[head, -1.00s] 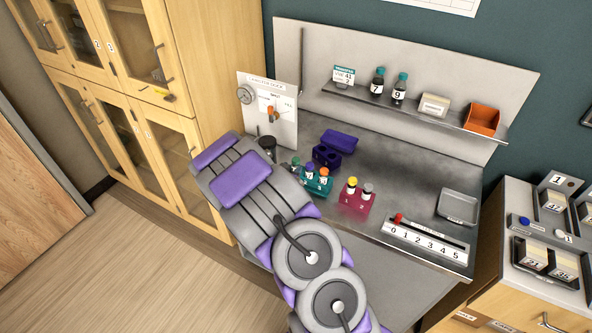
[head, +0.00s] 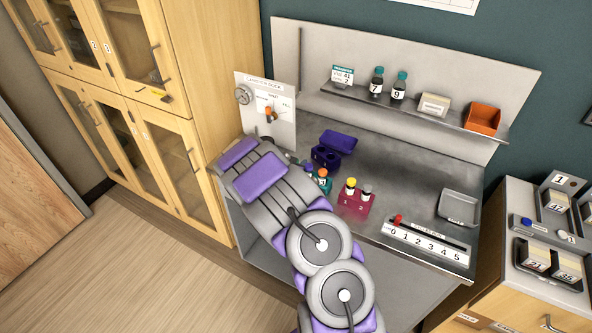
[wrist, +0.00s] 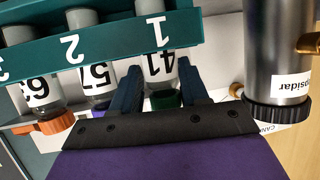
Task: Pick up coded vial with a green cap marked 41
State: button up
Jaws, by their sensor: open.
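The vial marked 41 (wrist: 163,97) with a green cap stands in slot 1 of the teal rack (wrist: 110,42), inverted in the wrist view. My gripper (wrist: 159,72) is open, with one dark blue finger on each side of this vial near its cap and label. I cannot tell whether the fingers touch it. In the head view the rack (head: 322,188) is partly behind my arm, which hides the green-capped vial and most of my gripper.
Vials marked 57 (wrist: 97,82) and 63 (wrist: 40,92) stand beside it in the rack. A dark metal cylinder (wrist: 278,60) is close at the right in the wrist view. A pink rack (head: 355,200) and a purple holder (head: 326,156) stand nearby on the bench.

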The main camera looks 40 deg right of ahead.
jog(key=shift+a+r, duration=0.2)
jog(key=shift+a, duration=0.35)
jog(key=shift+c, duration=0.5)
jog(key=shift+a, duration=0.25)
jog(key=c, duration=0.3)
jog(key=shift+d, duration=0.25)
jog(key=c, duration=0.3)
jog(key=shift+d, duration=0.35)
